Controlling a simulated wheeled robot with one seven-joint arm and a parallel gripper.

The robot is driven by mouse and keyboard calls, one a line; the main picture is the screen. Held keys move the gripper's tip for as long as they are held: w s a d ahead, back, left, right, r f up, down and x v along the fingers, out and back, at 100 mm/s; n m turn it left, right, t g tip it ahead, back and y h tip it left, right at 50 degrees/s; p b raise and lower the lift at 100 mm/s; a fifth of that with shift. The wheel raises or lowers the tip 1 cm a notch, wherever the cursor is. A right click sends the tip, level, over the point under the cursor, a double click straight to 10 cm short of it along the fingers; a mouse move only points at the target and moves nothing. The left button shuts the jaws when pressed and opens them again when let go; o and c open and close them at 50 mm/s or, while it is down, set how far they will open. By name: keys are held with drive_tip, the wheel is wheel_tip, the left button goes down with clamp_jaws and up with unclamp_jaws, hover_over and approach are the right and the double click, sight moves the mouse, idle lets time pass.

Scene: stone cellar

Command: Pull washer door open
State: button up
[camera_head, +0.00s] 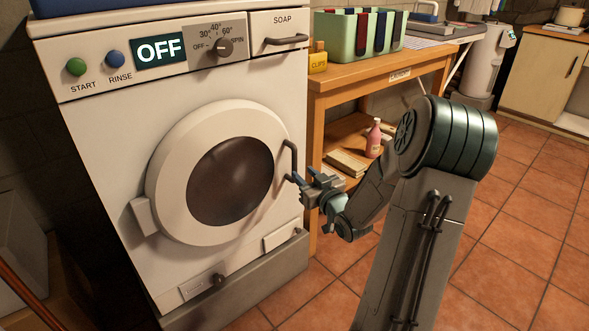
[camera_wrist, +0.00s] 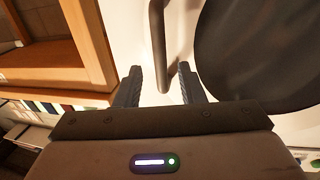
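The white washer (camera_head: 95,150) stands at the left in the head view, its display reading OFF. Its round door (camera_head: 170,190) with a dark window looks shut. The door handle (camera_head: 289,158), a dark upright bar, is on the door's right side. My gripper (camera_head: 298,184) is at the handle's lower part. In the wrist view the fingers of my gripper (camera_wrist: 162,86) are apart, and the handle (camera_wrist: 157,40) runs down into the gap between them. I cannot tell whether a finger touches it. The dark window (camera_wrist: 255,50) fills the right of that view.
A wooden table (camera_head: 385,75) with a green bin (camera_head: 347,35) and a lower shelf stands close to the right of the washer. A pink bottle (camera_head: 374,138) is on that shelf. Tiled floor (camera_head: 530,220) lies open at the right. A wooden cabinet (camera_head: 540,70) stands farther back.

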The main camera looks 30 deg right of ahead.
sight(296, 166)
drive_tip(key=w, duration=0.4)
drive_tip(key=w+b, duration=0.1)
drive_tip(key=w, duration=0.1)
drive_tip(key=shift+w+a, duration=0.2)
drive_tip(key=shift+a, duration=0.05)
drive_tip(key=shift+c, duration=0.4)
clamp_jaws()
